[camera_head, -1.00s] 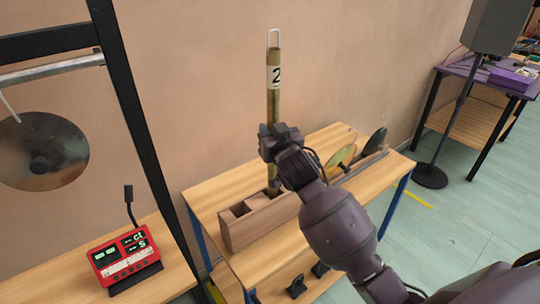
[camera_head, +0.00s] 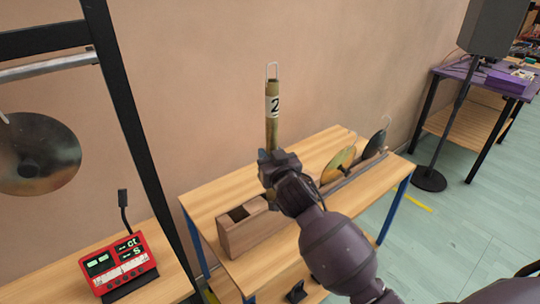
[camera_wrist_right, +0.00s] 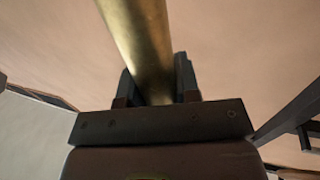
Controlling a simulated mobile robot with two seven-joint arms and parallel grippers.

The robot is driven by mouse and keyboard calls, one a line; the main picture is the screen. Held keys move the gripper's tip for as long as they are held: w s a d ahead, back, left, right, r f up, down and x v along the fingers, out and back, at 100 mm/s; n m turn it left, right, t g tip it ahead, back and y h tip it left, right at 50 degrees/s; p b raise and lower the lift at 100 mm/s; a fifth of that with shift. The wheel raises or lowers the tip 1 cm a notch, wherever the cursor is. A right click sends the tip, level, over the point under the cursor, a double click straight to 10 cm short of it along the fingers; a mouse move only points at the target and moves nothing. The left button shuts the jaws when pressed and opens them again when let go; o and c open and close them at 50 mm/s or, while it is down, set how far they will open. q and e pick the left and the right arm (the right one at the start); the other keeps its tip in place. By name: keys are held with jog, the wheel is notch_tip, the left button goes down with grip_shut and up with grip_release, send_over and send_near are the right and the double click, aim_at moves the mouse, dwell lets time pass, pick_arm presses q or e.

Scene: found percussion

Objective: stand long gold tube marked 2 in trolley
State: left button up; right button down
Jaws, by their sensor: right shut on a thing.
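The long gold tube marked 2 (camera_head: 272,125) stands upright in the head view, with a black 2 on a white label and a wire loop on top. My right gripper (camera_head: 272,158) is shut around it; the wrist view shows the tube (camera_wrist_right: 142,45) between both fingers (camera_wrist_right: 157,88). The tube is over or in the right part of a wooden block with square openings (camera_head: 245,235) on the trolley (camera_head: 210,198). My left gripper is not in view.
Cymbal-like discs (camera_head: 338,165) stand in a rack at the trolley's right. A red device with a stalk (camera_head: 120,265) sits on a bench at left, below a hanging gong (camera_head: 38,155) in a black frame (camera_head: 125,110). The wall is close behind the trolley.

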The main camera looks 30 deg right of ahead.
jog(key=shift+f, duration=0.1)
jog(key=c, duration=0.8)
grip_release()
jog(key=s+a, duration=0.2)
jog(key=s, duration=1)
jog(key=s+f+n+g+y, duration=0.1)
jog(key=s+f+g, duration=0.1)
jog(key=s+f, duration=0.4)
jog(key=s+a+f+n+g+y, duration=0.1)
jog(key=s+f+g, duration=0.1)
jog(key=s+f, duration=0.5)
jog(key=s+f+n+g+y+p, duration=0.1)
jog(key=s+f, duration=0.5)
jog(key=f, duration=0.6)
jog(key=shift+s+a+g, duration=0.25)
jog(key=shift+s+g, duration=0.15)
jog(key=shift+g, duration=0.5)
